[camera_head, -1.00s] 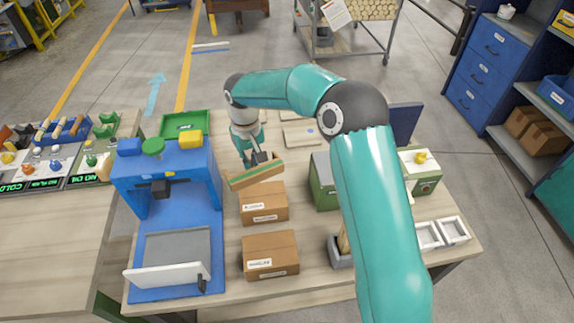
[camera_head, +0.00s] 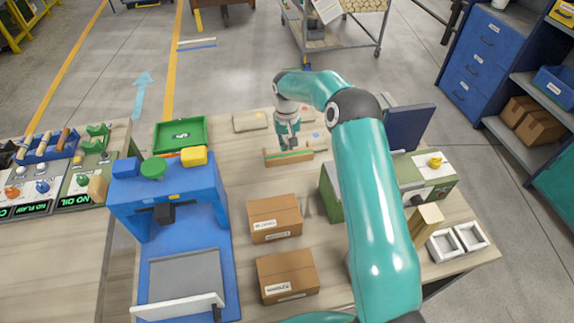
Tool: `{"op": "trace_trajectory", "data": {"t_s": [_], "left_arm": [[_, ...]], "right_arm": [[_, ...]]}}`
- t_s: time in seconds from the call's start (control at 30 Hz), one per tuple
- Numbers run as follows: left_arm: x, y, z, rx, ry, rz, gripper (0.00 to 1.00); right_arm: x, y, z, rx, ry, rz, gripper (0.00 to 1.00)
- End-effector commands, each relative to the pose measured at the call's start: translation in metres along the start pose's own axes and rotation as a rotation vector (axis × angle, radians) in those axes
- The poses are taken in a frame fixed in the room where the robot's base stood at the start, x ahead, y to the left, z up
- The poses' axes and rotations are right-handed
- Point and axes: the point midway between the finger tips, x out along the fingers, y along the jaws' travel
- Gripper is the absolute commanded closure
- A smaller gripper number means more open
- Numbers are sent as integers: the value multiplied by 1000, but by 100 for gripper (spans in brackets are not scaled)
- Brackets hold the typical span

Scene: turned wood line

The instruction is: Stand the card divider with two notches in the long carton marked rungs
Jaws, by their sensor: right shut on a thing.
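My right gripper (camera_head: 288,146) reaches over the far middle of the wooden table, shut on a long brown strip with a green upper edge (camera_head: 288,158). The strip lies roughly level, left to right, just above or on the tabletop; I cannot tell which. It may be the card divider, but I cannot make out notches. Two brown cartons with white labels stand nearer, one in the middle (camera_head: 275,217) and one in front (camera_head: 287,276). Their labels are too small to read, so I cannot tell which thing is marked rungs. My left gripper is not in view.
A blue press-like stand (camera_head: 170,195) is left of the cartons, with a green tray (camera_head: 180,133) behind it. A green machine (camera_head: 333,190) stands to the right, partly behind my arm. White square trays (camera_head: 458,241) sit at the right. Table between strip and cartons is clear.

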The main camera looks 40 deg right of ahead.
Motion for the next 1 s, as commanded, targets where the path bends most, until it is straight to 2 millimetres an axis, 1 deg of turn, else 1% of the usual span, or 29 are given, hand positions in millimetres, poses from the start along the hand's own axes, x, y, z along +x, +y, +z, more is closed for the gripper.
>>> {"op": "trace_trajectory", "data": {"t_s": [0.03,0.1,0.37,0.63,0.73,1.0], "left_arm": [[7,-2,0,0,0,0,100],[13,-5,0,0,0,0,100],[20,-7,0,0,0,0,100],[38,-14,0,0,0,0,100],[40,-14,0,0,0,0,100],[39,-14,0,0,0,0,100]], "right_arm": [[16,0,1,0,-2,0,100],[26,0,0,0,-1,1,100],[42,0,0,-1,0,1,100],[86,0,0,-1,-1,1,100],[91,0,0,-1,0,1,100],[91,0,0,-1,1,0,100]]}}
